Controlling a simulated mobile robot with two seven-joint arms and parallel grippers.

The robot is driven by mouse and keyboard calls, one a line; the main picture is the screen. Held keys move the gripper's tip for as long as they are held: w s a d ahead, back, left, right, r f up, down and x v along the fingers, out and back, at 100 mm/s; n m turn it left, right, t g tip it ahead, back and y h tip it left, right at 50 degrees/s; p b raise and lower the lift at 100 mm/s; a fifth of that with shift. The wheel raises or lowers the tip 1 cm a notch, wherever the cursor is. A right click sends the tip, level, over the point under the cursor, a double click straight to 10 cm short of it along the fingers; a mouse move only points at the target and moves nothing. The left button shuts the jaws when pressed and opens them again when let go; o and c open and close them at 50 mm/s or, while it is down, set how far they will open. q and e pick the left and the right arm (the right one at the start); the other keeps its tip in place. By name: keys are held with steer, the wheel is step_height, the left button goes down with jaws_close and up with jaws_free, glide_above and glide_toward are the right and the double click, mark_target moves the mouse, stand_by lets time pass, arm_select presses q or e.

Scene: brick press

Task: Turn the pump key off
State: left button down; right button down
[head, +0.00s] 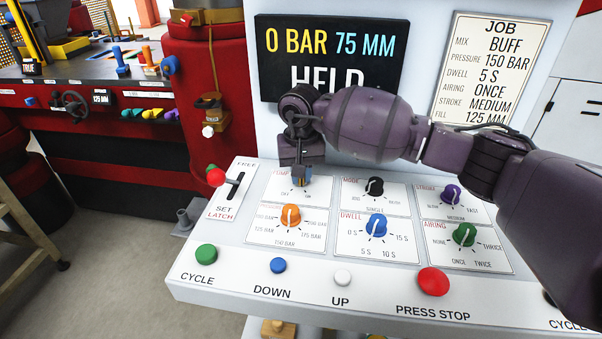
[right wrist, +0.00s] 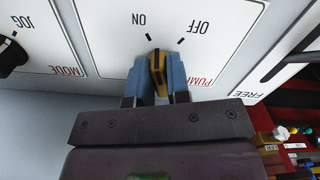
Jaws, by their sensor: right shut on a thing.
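The pump key (right wrist: 157,68) is a yellow and dark key on the white PUMP panel, between the ON and OFF marks. In the right wrist view, which shows the panel upside down, its tip leans toward the ON mark rather than the OFF mark. My right gripper (right wrist: 158,84) has its blue-grey fingers shut on the key from both sides. In the head view my right gripper (head: 301,178) reaches down over the PUMP panel (head: 283,196) and mostly hides the key. My left gripper is not in view.
The orange pressure knob (head: 291,215), black mode knob (head: 375,187) and blue dwell knob (head: 377,225) stand close by. The red-tipped latch lever (head: 216,177) is to the left. Buttons line the front, including a red press stop (head: 433,281). The display (head: 332,55) reads 0 BAR, 75 MM, HELD.

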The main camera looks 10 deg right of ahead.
steer(key=m, duration=0.4)
steer(key=shift+a+m, duration=0.1)
steer(key=shift+m, duration=0.2)
steer(key=shift+w+a+m, duration=0.1)
steer(key=shift+m, duration=1.15)
steer(key=shift+w+a+m, duration=0.1)
steer(key=shift+m, duration=1.15)
steer(key=shift+d, duration=0.1)
steer(key=c, duration=1.1)
jaws_free()
steer(key=shift+r, duration=0.15)
step_height(320, 180, up, 11)
steer(key=shift+f, duration=0.2)
